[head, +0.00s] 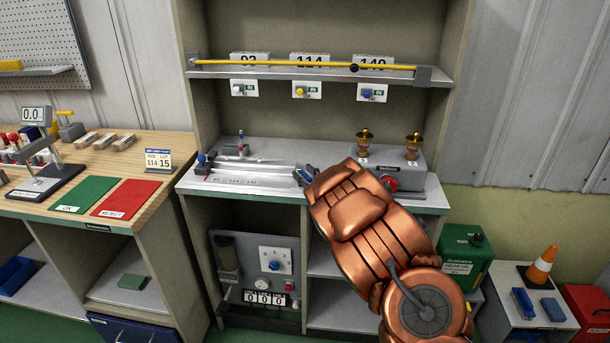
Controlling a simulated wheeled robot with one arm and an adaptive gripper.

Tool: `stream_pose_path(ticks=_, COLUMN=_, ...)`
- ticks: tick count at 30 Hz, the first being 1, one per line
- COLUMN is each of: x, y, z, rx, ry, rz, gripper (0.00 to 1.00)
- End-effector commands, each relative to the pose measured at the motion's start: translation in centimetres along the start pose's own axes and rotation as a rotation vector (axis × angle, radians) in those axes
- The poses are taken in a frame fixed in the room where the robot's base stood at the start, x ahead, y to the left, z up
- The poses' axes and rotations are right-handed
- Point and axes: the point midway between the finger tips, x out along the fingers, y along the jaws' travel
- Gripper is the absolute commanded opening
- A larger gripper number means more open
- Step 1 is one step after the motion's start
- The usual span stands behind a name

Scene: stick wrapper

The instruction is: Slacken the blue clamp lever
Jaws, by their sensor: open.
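A wrapping fixture (255,178) with a long metal rail lies on the bench, its front marked with several numbers. A small blue-tipped part (202,159) stands at the rail's left end. A thin upright with a blue top (241,137) stands behind the rail. My gripper (305,176) is at the rail's right end, beyond my copper arm, and is open. Blue and dark parts show at its tip; I cannot tell which belong to the gripper and which to a lever, or whether they touch. My arm hides part of the bench there.
A grey box with a red knob (388,184) and two brass cups (413,145) stands right of my gripper. A shelf (320,74) with a yellow rod (300,65) runs above.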

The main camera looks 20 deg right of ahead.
Motion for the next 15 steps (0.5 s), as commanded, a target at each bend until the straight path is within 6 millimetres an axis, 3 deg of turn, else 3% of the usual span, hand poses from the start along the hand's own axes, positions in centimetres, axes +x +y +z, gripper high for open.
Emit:
stream_pose_path(ticks=8, x=-0.3, y=0.0, z=0.1, rx=0.000, ry=-0.002, rz=0.000, gripper=0.40)
stream_pose_path(ticks=15, x=-2.7, y=0.1, z=0.2, rx=0.000, ry=-0.006, rz=0.002, gripper=0.40)
